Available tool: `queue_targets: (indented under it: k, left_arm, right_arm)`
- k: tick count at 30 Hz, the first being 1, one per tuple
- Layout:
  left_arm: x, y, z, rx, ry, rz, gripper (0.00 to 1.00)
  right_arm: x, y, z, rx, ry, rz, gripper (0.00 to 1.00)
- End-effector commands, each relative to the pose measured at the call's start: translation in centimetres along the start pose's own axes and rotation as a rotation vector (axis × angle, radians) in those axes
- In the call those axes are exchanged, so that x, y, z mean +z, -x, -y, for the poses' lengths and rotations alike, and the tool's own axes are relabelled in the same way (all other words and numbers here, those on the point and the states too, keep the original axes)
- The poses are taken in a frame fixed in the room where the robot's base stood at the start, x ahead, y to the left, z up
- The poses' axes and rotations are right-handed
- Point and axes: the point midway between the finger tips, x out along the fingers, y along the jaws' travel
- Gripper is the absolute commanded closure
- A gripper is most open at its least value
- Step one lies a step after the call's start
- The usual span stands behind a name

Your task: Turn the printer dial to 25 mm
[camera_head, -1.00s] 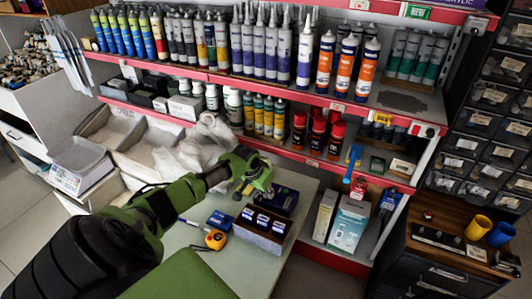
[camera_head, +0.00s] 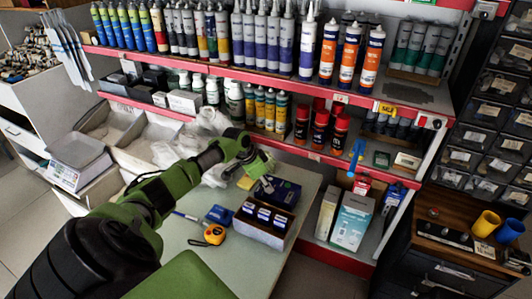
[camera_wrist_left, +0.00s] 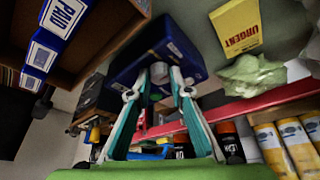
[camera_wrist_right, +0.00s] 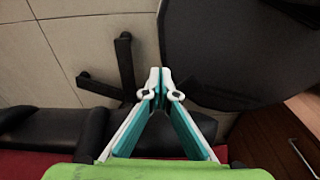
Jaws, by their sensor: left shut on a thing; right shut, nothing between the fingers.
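The printer is a dark blue boxy device (camera_head: 284,194) on the pale counter, behind a box of small blue packs. In the left wrist view the printer (camera_wrist_left: 180,52) fills the upper middle, with a light grey round dial (camera_wrist_left: 160,72) on its near face. My left gripper (camera_head: 266,184) is at the printer; in its wrist view the fingertips (camera_wrist_left: 160,80) are shut on the dial, one on each side. The dial's marks cannot be read. My right gripper (camera_wrist_right: 160,78) is shut and empty, away from the counter, above the floor near dark furniture.
The box of blue packs (camera_head: 258,231) stands just in front of the printer. A tape measure (camera_head: 214,234), a small blue item (camera_head: 219,214) and a yellow note (camera_head: 246,182) lie nearby. Shelves of tubes and bottles rise behind the counter. The counter's front is clear.

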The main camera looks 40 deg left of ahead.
Motion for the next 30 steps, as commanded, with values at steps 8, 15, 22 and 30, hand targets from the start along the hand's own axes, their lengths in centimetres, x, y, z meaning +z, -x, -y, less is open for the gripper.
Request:
queue_targets:
  k: [8,15,22,30]
  left_arm:
    - [0.0,-0.1,-0.1,0.002,0.000,0.000,1.00]
    - [0.0,-0.1,-0.1,0.001,0.001,0.001,0.64]
    - [0.0,0.3,0.0,-0.001,0.001,0.000,0.64]
    - [0.1,4.5,0.2,-0.004,-0.002,0.001,0.64]
  right_arm:
    - [0.0,0.0,0.0,0.000,0.000,0.000,1.00]
    - [0.0,0.0,0.0,0.000,0.000,0.000,1.00]
    - [-0.1,0.0,0.0,0.000,0.001,-0.001,1.00]
    - [-0.1,0.0,0.1,-0.001,0.000,0.000,1.00]
